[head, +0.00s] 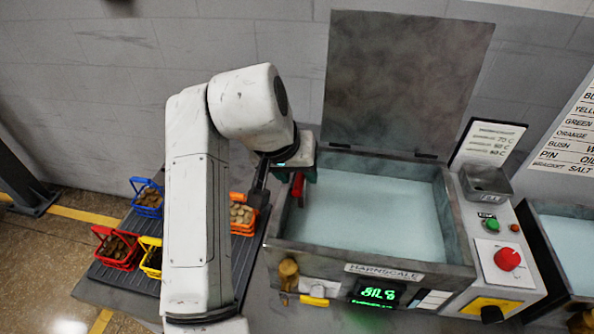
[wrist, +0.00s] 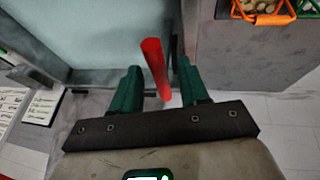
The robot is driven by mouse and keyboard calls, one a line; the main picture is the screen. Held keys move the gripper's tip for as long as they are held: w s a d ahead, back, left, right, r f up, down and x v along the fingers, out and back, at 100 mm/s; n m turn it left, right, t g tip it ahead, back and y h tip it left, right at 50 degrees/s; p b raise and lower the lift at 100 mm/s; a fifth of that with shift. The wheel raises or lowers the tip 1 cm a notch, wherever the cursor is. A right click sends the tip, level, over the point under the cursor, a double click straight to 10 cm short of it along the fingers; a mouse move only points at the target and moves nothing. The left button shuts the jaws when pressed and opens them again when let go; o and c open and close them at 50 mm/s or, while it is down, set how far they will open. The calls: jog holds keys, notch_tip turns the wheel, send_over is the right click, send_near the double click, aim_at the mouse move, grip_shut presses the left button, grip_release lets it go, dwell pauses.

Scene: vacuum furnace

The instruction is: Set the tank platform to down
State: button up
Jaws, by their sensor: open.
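The open tank (head: 440,215) is filled with pale blue liquid, and its lid (head: 405,80) stands raised at the back. A red handle (head: 297,187) is at the tank's left side. In the wrist view the red handle (wrist: 155,68) stands between my two green fingers, with a visible gap on each side. My gripper (head: 305,170) is over the tank's left edge, and its fingers (wrist: 158,80) are spread around the handle without closing on it. The platform itself cannot be made out under the liquid.
Blue (head: 147,205), red (head: 117,250), yellow (head: 150,262) and orange (head: 243,218) baskets of parts sit on a dark bench left of the tank. A panel with a green button (head: 492,225) and red stop button (head: 507,260) is at right, beside another tank (head: 570,245).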

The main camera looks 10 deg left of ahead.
jog(key=b+v, duration=0.2)
jog(key=v, duration=0.8)
jog(key=shift+r, duration=0.3)
jog(key=shift+s+a, duration=0.1)
jog(key=shift+s, duration=0.05)
